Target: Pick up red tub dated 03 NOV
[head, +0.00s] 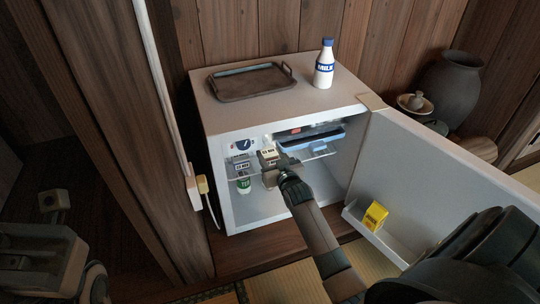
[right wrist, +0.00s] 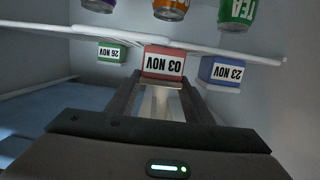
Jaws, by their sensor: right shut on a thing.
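The red tub (right wrist: 163,64) has a white label reading 03 NOV, upside down in the right wrist view. It sits between the fingertips of my right gripper (right wrist: 160,88), which is shut on it. In the head view my right gripper (head: 271,172) reaches into the open fridge at shelf height, and a pale-labelled tub (head: 269,155) shows at its tips. I cannot tell whether the red tub is clear of the shelf. At the lower left of the head view, my left gripper (head: 52,203) is partly seen outside the fridge; its opening is unclear.
A green tub dated 26 NOV (right wrist: 111,52) and a blue tub dated 23 NOV (right wrist: 221,72) flank the red one. A green tea can (head: 243,186) is below. The fridge door (head: 440,175) stands open at right, holding a yellow box (head: 375,215). A milk bottle (head: 324,65) and tray (head: 250,80) stand on top.

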